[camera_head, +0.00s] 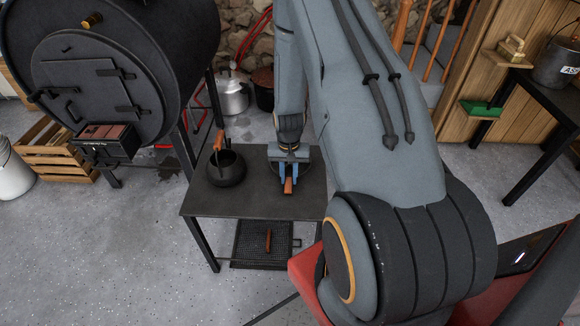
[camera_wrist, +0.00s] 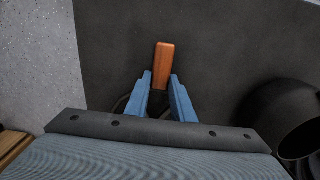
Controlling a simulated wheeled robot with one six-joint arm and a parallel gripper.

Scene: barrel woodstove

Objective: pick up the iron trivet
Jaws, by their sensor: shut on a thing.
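The iron trivet shows mainly as its reddish wooden handle (camera_head: 288,186), over the dark table (camera_head: 255,207). In the wrist view the handle (camera_wrist: 164,62) sticks out past my blue fingertips, and part of a dark curved rim shows beneath the fingers. The rest of the trivet is hidden by my gripper (camera_head: 287,178). My gripper points down over the table, and its fingers (camera_wrist: 160,82) are shut on the handle's near part, one on each side. I cannot tell whether the trivet touches the tabletop or is slightly above it.
A black pot (camera_head: 226,170) with a wooden handle stands on the table, left of my gripper. A dark grate (camera_head: 262,252) with a wooden handle is low under the table. The barrel stove (camera_head: 95,75) is at the left, and a grey kettle (camera_head: 233,97) stands behind the table.

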